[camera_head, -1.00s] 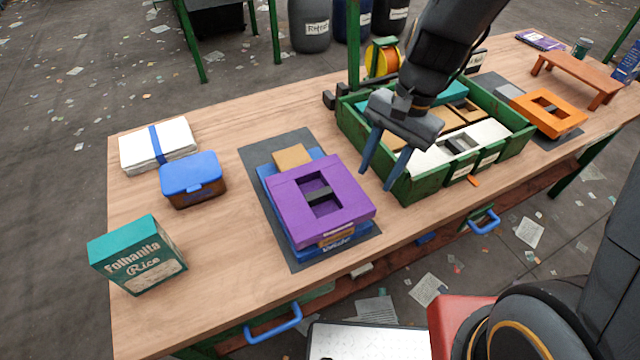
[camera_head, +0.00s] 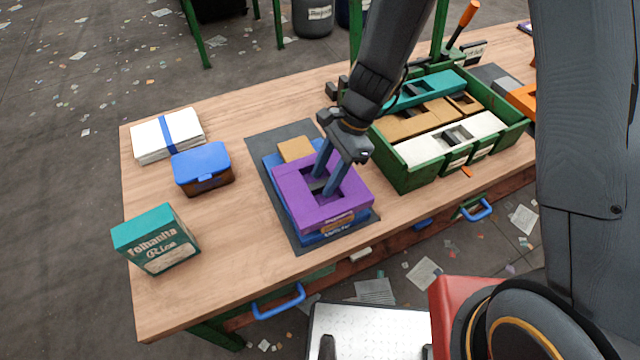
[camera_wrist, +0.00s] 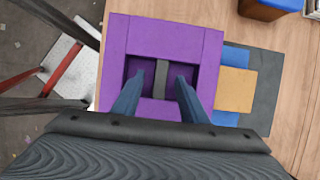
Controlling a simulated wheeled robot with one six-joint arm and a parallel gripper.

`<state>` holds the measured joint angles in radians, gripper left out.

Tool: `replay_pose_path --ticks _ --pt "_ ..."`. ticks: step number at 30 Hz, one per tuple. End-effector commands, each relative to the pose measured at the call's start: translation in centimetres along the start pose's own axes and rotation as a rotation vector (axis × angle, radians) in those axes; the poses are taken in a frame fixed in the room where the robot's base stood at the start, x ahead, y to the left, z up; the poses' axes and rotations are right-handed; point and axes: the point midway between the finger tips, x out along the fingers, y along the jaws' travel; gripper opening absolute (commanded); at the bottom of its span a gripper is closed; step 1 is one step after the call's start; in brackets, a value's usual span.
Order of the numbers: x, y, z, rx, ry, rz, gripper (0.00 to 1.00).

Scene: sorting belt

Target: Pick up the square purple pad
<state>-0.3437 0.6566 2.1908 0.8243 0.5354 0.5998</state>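The square purple pad (camera_head: 345,206) lies on top of a stack on a dark mat, above a blue piece. It has a recessed square opening with a dark grey bar (camera_wrist: 161,78) across it. My gripper (camera_head: 327,186) points down over this opening, its two blue fingers apart with the bar between them. In the wrist view, the purple pad (camera_wrist: 165,34) fills the upper middle and the fingertips reach over the opening, one on each side of the bar. A gap shows between each finger and the bar. I cannot tell exactly how deep the tips are.
A tan block (camera_head: 296,149) sits behind the pad on the blue piece (camera_head: 268,172). The green crate (camera_head: 399,182) with several pads stands close to the right. A blue-lidded box (camera_head: 201,168), a rice box (camera_head: 156,240) and strapped white papers (camera_head: 167,135) stand left.

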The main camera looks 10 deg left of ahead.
Motion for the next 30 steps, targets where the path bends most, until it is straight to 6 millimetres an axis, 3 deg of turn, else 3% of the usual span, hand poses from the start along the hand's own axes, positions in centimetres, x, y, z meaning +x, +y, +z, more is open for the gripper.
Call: replay_pose_path --ticks 11,18,30 --pt "1.0 -0.02 -0.03 -0.001 0.001 -0.001 0.39" --pt "0.98 -0.02 -0.04 -0.001 0.001 -0.001 0.0" --pt "0.52 -0.08 0.13 -0.003 0.001 -0.002 0.0"
